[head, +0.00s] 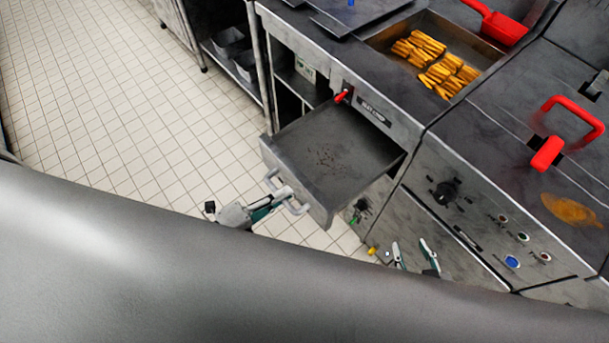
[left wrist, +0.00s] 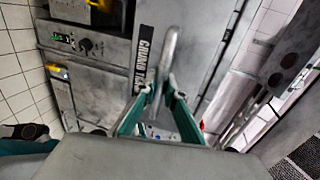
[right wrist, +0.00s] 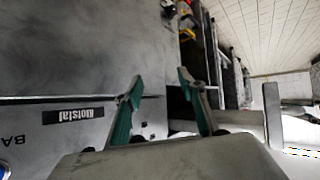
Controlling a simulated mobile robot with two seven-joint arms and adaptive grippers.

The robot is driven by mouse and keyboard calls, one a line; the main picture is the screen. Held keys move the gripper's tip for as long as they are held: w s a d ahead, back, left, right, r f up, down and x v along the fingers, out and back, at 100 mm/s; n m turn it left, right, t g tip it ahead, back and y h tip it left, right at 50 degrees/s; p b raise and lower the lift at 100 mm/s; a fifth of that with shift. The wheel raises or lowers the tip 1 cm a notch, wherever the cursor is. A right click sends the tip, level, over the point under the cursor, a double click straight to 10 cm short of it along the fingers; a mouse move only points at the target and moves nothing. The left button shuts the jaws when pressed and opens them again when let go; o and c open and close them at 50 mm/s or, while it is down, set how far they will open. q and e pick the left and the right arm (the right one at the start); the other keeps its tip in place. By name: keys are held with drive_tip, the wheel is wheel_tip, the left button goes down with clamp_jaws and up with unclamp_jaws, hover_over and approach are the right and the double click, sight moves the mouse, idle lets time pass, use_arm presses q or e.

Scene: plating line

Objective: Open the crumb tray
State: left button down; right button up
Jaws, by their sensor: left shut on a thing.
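The crumb tray (head: 345,142) is a grey metal drawer standing well out from the counter front, with dark crumbs on its floor. Its pale bar handle (head: 271,180) is on the outer face. My left gripper (head: 280,197) is shut on this handle; in the left wrist view its green fingers (left wrist: 160,97) are on either side of the handle bar, below the CRUMB TRAY label (left wrist: 141,65). My right gripper (head: 411,246) is open and empty, in front of the lower cabinet right of the tray; its spread fingers (right wrist: 160,80) show in the right wrist view.
Fries lie in a metal basin (head: 376,40) on the counter beside a red scoop (head: 496,24). A red handle (head: 546,153) stands over the right-hand unit. A control panel with a black knob (head: 445,192) is right of the tray. The tiled floor (head: 130,115) at left is clear.

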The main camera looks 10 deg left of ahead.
use_arm(q)
drive_tip(key=shift+f+v, duration=0.2)
drive_tip(key=shift+v, duration=0.85)
drive_tip(key=shift+f+v, duration=0.25)
drive_tip(key=shift+v, duration=0.8)
drive_tip(key=shift+a, duration=0.1)
drive_tip(key=c, duration=2.1)
unclamp_jaws()
drive_tip(key=shift+s, duration=0.1)
drive_tip(key=v, duration=1.2)
